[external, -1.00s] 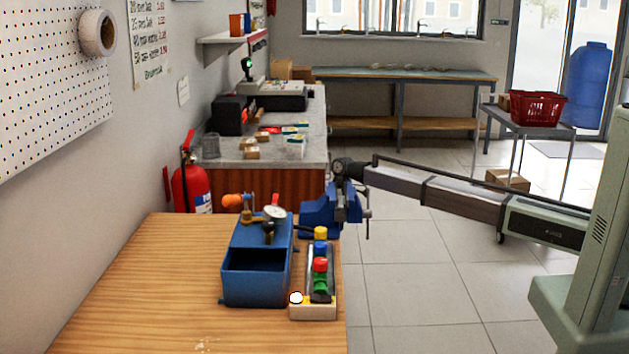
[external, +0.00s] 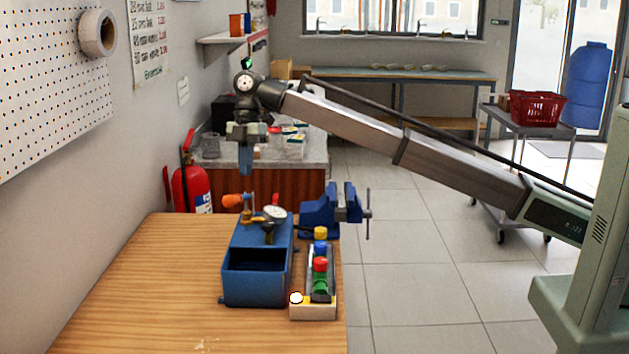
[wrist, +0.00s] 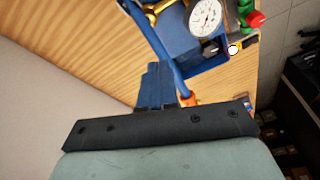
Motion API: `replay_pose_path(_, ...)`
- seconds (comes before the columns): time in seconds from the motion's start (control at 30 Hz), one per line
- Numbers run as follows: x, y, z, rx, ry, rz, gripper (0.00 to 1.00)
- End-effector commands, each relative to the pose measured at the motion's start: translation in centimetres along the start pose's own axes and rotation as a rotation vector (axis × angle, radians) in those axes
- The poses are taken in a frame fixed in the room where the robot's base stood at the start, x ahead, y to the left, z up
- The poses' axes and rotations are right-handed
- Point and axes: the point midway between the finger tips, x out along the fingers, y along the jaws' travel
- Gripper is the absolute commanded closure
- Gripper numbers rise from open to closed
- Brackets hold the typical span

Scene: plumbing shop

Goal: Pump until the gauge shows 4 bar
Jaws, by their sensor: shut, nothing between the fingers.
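The blue test pump (external: 233,291) stands on the wooden bench with its open tank facing the front. Its white round gauge (external: 274,212) sits on top at the back; it also shows in the wrist view (wrist: 205,17), where the needle is too small to read surely. The pump's lever has an orange grip (external: 232,200) at the back left; in the wrist view the grip (wrist: 190,100) is partly hidden behind my gripper's mount. My gripper (external: 246,172) points down above the lever end, apart from it. Its blue fingers (wrist: 155,68) are shut and empty.
A wooden block with coloured fittings (external: 313,312) stands right of the pump. A blue vise (external: 319,217) is at the bench's back right corner. A red extinguisher (external: 191,189) stands behind the bench. The bench's left front is clear.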

Motion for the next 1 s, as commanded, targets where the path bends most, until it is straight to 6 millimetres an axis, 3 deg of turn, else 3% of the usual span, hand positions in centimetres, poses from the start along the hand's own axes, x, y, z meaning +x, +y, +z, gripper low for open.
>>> replay_pose_path(0.03, -0.8, -0.7, -3.3, -0.069, -0.004, -0.006, 1.00)
replay_pose_path(0.1, -1.6, -1.7, -6.7, -0.152, -0.008, -0.018, 1.00)
replay_pose_path(0.2, -2.5, -3.1, -10.6, -0.251, -0.013, -0.030, 1.00)
replay_pose_path(0.33, -3.3, -4.4, -13.7, -0.334, -0.016, -0.041, 1.00)
replay_pose_path(0.5, -3.5, -5.1, -15.1, -0.374, -0.018, -0.047, 1.00)
replay_pose_path(1.0, -0.7, -5.3, -15.0, -0.372, -0.018, -0.047, 1.00)
